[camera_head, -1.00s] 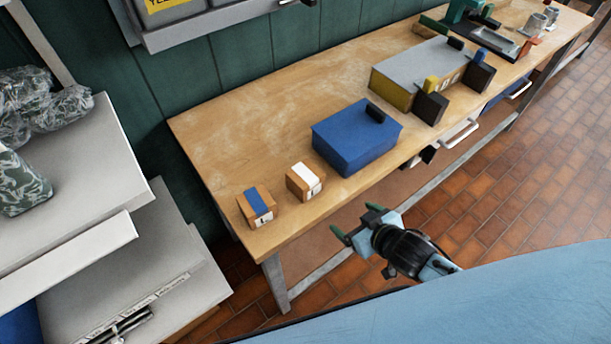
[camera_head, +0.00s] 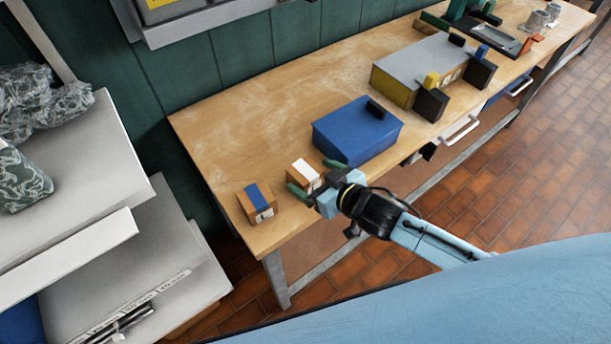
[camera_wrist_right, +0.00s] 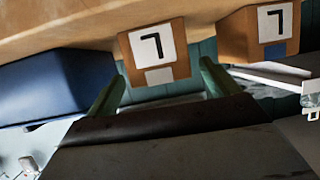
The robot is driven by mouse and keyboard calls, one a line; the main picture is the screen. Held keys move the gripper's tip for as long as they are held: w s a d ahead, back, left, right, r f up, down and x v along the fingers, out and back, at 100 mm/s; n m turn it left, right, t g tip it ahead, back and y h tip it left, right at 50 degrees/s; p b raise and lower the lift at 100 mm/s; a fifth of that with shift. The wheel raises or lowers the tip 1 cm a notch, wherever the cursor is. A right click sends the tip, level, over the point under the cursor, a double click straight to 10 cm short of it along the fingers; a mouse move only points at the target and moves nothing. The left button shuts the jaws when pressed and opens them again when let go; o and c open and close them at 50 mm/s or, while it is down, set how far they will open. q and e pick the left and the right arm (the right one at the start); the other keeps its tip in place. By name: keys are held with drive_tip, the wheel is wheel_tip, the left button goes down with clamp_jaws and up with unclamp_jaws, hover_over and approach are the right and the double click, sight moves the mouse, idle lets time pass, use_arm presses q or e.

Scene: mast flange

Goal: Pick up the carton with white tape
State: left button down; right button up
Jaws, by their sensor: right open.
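The carton with white tape (camera_head: 302,168) is a small brown box standing on the workbench, with a white strip across its top. My right gripper (camera_head: 317,177) is open at its front side, with one green finger toward each side of the carton. In the right wrist view the carton (camera_wrist_right: 157,45), with a black mark on a white label, appears between the open fingers (camera_wrist_right: 160,82). I cannot tell how far the fingertips overlap its sides. The gripper hides part of its front in the head view. My left gripper is not in view.
A similar carton with blue tape (camera_head: 258,203) stands just left on the workbench (camera_head: 240,130). A blue box (camera_head: 357,133) stands close on the right. A grey and yellow box (camera_head: 415,70) is farther along. Bare wood lies behind the cartons.

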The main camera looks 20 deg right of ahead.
sight(301, 169)
drive_tip(key=x, duration=0.5)
drive_tip(key=shift+w+a+r, duration=0.1)
drive_tip(key=shift+r, duration=0.2)
drive_tip(key=c, duration=1.2)
